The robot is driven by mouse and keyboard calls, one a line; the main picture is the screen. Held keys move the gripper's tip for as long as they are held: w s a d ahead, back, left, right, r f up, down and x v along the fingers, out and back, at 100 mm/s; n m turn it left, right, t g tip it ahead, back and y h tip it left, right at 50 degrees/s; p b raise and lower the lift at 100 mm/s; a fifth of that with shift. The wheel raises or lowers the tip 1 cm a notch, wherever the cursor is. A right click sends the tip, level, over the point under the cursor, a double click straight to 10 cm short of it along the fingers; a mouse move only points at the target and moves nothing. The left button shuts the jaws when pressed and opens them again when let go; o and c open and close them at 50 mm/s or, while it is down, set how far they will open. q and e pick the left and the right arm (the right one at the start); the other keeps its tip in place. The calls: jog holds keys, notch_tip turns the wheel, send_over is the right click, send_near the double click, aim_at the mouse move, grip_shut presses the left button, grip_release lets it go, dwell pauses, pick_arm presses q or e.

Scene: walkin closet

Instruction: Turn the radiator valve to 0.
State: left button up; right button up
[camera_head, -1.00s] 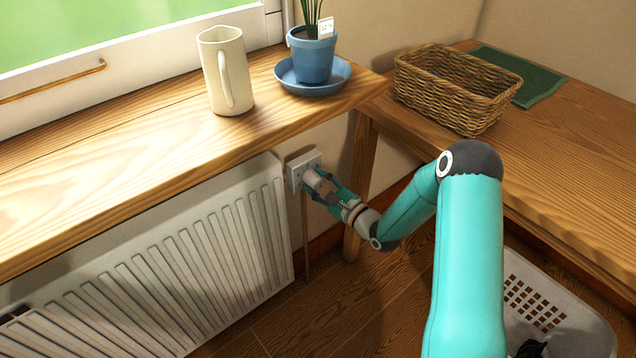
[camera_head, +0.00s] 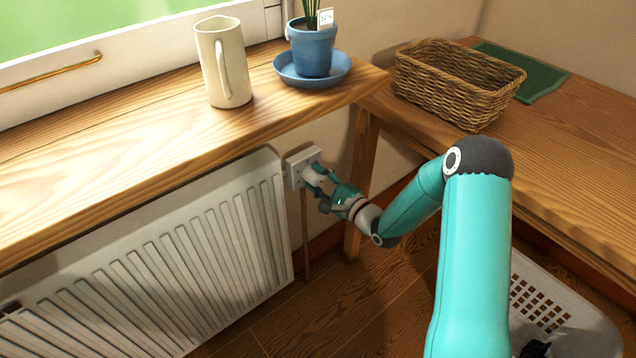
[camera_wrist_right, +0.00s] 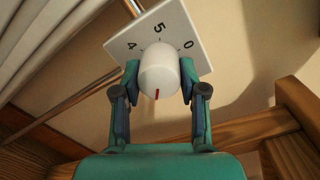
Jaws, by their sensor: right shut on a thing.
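The radiator valve has a white square dial plate (camera_head: 299,163) on the wall at the radiator's right end. My left gripper is not in view.
The white radiator (camera_head: 165,265) is left of the valve, under the wooden sill (camera_head: 130,150). A cream mug (camera_head: 222,65) and blue plant pot (camera_head: 312,50) stand on the sill above. A wooden table leg (camera_head: 361,185) is close to the right. A wicker basket (camera_head: 455,85) and laundry basket (camera_head: 560,310) are further right.

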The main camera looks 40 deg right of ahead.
jog(key=n+b, duration=0.1)
jog(key=n, duration=0.1)
jog(key=n+b, duration=0.2)
jog(key=n, duration=0.1)
jog(key=shift+a+f+n, duration=0.2)
jog(key=shift+a+n, duration=0.05)
jog(key=shift+n, duration=0.05)
jog(key=n+b, duration=0.9)
jog(key=n+h+b, duration=0.1)
jog(key=n+b, duration=0.3)
jog(key=b, duration=0.1)
jog(key=shift+a+f+n, duration=0.15)
jog(key=shift+f+n, duration=0.05)
jog(key=shift+n, duration=0.2)
jog(key=shift+r+n+b, duration=0.1)
jog(key=shift+n+b, duration=0.9)
jog(key=shift+n, duration=0.2)
jog(key=shift+r+n+h, duration=0.1)
jog(key=shift+n+h, duration=0.2)
jog(key=shift+n, duration=1.1)
